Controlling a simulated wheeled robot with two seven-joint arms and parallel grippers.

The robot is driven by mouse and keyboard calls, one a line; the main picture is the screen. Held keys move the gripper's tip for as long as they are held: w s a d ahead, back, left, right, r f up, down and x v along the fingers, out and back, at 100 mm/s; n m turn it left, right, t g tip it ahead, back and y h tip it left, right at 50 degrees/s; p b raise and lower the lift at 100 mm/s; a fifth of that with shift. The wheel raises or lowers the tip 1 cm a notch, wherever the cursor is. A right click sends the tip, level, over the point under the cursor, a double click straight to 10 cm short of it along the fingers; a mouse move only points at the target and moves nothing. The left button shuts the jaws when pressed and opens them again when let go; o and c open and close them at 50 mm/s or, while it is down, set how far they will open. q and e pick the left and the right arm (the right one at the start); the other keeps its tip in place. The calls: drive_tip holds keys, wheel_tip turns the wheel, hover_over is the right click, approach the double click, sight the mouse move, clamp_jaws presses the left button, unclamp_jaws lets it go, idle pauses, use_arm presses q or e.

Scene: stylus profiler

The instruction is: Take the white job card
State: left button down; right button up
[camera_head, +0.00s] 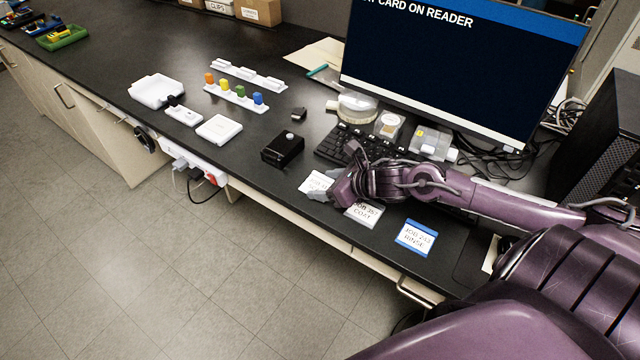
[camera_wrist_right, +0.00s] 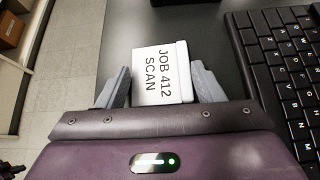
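The white job card (camera_head: 317,181), marked JOB 412 SCAN, lies on the black bench near its front edge. In the right wrist view the card (camera_wrist_right: 155,72) shows between my two grey fingertips. My right gripper (camera_wrist_right: 160,88) is open, with one finger on each side of the card; whether either finger touches it I cannot tell. In the head view my right gripper (camera_head: 328,194) is low over the card's near end and hides part of it. My left gripper is in neither view.
A grey-edged COAT card (camera_head: 362,215) lies beside my right wrist, and a blue-edged RINSE card (camera_head: 415,238) farther right. A black box (camera_head: 283,149) stands left of the white card. A keyboard (camera_head: 336,146) and monitor (camera_head: 460,70) are behind.

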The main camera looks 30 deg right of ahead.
drive_tip(key=shift+c, duration=0.7)
drive_tip(key=shift+r, duration=0.1)
wheel_tip(320, 180, up, 20)
drive_tip(key=o, duration=0.3)
drive_tip(key=c, duration=0.7)
drive_tip(key=shift+c, duration=0.2)
